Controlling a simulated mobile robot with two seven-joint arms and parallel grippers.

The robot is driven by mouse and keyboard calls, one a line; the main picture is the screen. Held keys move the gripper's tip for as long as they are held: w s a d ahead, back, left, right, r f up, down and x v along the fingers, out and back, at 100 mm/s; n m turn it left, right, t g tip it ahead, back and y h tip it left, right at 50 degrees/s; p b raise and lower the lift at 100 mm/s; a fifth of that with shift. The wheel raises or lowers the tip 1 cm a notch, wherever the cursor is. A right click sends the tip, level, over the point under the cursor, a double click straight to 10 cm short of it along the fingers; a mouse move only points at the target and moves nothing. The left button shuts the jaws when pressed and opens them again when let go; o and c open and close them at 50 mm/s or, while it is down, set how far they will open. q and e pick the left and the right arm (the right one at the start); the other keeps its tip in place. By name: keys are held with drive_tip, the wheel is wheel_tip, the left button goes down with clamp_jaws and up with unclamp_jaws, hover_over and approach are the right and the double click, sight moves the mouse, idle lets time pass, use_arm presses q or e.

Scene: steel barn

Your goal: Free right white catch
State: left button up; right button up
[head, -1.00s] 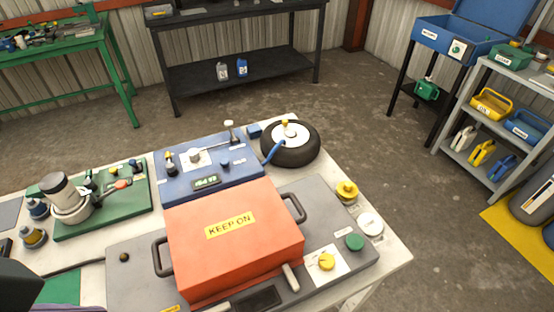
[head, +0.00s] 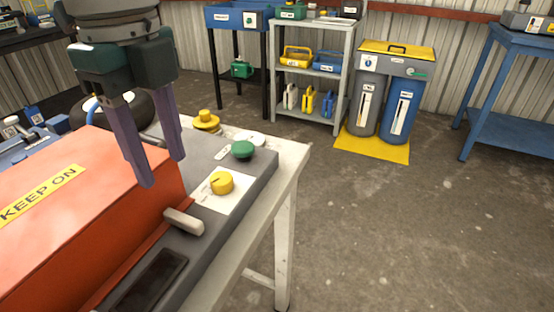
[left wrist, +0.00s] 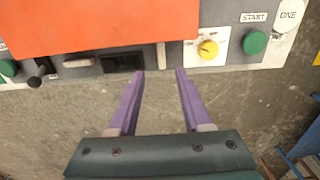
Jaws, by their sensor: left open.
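The right white catch (head: 183,221) is a short pale bar at the front right edge of the orange cover (head: 60,215) marked KEEP ON. In the left wrist view the catch (left wrist: 161,55) stands upright at the cover's lower edge, just ahead of the gap between my fingertips. My left gripper (head: 162,172) is open, with two purple fingers pointing down over the cover's right end. Its fingers also show in the left wrist view (left wrist: 160,72), apart and with nothing between them. My right gripper is not in view.
A yellow knob (head: 221,183), a green button (head: 243,149) and a white disc (head: 250,138) are right of the catch on the grey base. A dark panel (head: 145,280) lies in front. The floor right of the table is clear.

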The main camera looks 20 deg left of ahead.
sight(181, 216)
use_arm(q)
wheel_tip(181, 216, down, 10)
drive_tip(key=shift+w+r+b, duration=0.1)
drive_tip(key=shift+r+b, duration=0.05)
drive_tip(key=shift+b, duration=0.6)
drive_tip(key=shift+c, duration=0.3)
clamp_jaws()
